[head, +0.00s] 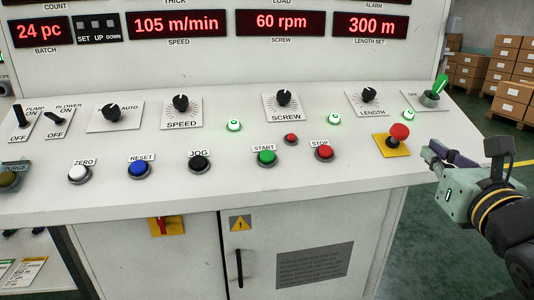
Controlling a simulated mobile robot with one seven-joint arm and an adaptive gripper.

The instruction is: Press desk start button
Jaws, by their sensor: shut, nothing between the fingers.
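The green start button (266,158) sits in a dark ring on the sloped white control desk (330,195), under a START label. The red stop button (324,152) is just to its right. My gripper (430,155) is at the right, beside the desk's right edge, with its fingers pointing left. It is shut and empty. It is well to the right of the start button and apart from it. Nothing hides the start button.
A red emergency mushroom button (399,132) on a yellow plate stands between my gripper and the stop button. A small red button (291,139) and a black jog button (199,161) flank the start button. Knobs line the row behind. Boxes (510,95) are stacked at the far right.

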